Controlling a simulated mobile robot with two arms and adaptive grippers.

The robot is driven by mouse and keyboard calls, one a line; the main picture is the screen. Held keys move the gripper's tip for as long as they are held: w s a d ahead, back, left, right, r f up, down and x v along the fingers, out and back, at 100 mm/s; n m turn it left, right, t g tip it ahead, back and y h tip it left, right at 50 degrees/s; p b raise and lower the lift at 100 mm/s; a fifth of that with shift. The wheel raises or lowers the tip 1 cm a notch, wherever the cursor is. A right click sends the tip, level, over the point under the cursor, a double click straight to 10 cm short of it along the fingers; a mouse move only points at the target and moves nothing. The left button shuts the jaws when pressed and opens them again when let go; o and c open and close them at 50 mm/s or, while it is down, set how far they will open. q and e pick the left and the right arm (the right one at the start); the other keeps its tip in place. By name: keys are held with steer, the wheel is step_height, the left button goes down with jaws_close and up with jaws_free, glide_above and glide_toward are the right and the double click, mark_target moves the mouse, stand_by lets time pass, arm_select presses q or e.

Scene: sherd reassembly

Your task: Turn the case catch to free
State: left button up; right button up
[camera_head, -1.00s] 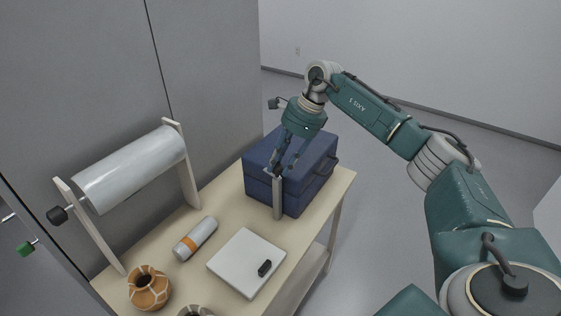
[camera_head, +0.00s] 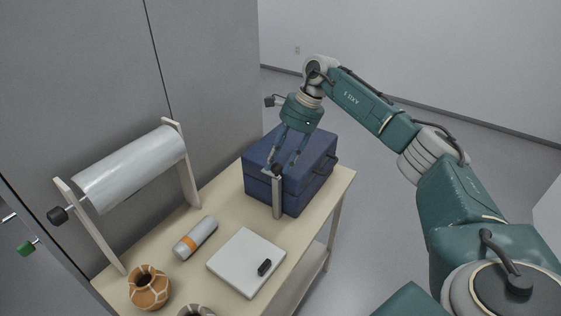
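The blue case (camera_head: 318,158) sits closed at the far right end of the table, with a dark handle on its right side. At its front, a light grey upright strip (camera_head: 278,198) stands with a small dark knob (camera_head: 277,170) at its top, which looks like the catch. I cannot tell which way the catch is turned. My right gripper (camera_head: 282,166) comes down from above, its fingers spread apart, one on either side of the knob. I cannot tell whether a finger touches it. My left gripper is out of view.
A white board (camera_head: 240,258) with a small black piece (camera_head: 264,267) lies on the table (camera_head: 222,207). A grey cylinder with an orange band (camera_head: 195,238) and a patterned pot (camera_head: 149,287) lie left. A roll on a stand (camera_head: 132,170) rises at the back left.

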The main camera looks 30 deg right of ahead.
steer(key=shift+a+f, duration=0.15)
steer(key=shift+a, duration=0.05)
steer(key=shift+d, duration=0.1)
steer(key=shift+d+r, duration=0.15)
steer(key=shift+r, duration=0.2)
steer(key=v, duration=1.1)
steer(key=shift+r, duration=0.2)
